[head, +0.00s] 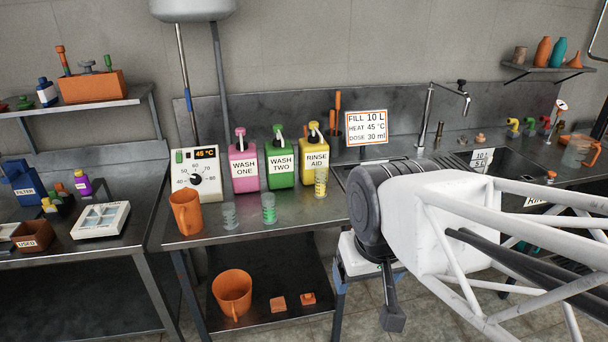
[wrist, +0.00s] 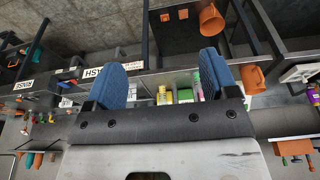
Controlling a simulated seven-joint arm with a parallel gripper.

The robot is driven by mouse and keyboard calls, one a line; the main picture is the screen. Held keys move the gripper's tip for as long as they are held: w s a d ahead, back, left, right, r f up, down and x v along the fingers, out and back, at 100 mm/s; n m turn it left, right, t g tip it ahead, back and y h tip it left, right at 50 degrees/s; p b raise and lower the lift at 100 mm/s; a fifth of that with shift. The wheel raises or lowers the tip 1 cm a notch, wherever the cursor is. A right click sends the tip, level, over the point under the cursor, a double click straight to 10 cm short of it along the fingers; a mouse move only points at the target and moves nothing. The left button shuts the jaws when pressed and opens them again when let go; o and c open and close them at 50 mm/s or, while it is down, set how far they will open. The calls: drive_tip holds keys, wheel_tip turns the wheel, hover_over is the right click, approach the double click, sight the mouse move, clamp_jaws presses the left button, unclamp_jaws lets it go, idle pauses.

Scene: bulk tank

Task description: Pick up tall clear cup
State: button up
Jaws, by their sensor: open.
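Three see-through cups stand upright on the steel counter (head: 290,223) in the head view. I cannot tell for sure which is the tall clear cup. My gripper (wrist: 160,62) is open and empty between its blue fingers in the wrist view, apart from the cups. In the head view my arm hides most of it, right of the cups.
Wash one (head: 243,168), wash two (head: 280,165) and rinse aid (head: 314,157) bottles stand behind the cups. An orange jug (head: 186,211) stands left of them. Another orange jug (head: 232,292) is on the lower shelf. The counter's front strip is clear.

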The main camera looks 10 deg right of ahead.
drive_tip(key=shift+w, duration=0.1)
drive_tip(key=m+t, duration=0.1)
drive_tip(key=t, duration=0.6)
hover_over(320, 173)
drive_tip(key=s+a, duration=0.2)
drive_tip(key=s, duration=0.6)
drive_tip(key=s+a, duration=0.3)
drive_tip(key=s, duration=0.5)
wheel_tip(320, 173, down, 7)
drive_tip(key=shift+w+d+f+m+t+h, duration=0.15)
drive_tip(key=shift+w+d+f+t+h, duration=0.35)
drive_tip(key=shift+w+f, duration=1.1)
drive_tip(key=shift+w+d+f+m+t+h, duration=0.25)
drive_tip(key=shift+w+d+f+t, duration=0.45)
drive_tip(key=shift+w, duration=1.45)
drive_tip(key=shift+w+d+f+m+t+h, duration=0.1)
drive_tip(key=shift+w+d+f+t+h, duration=0.25)
drive_tip(key=shift+w+d+f, duration=0.9)
drive_tip(key=shift+w+a+f, duration=0.15)
drive_tip(key=shift+w+a, duration=0.25)
drive_tip(key=shift+w, duration=0.25)
drive_tip(key=shift+x, duration=1.3)
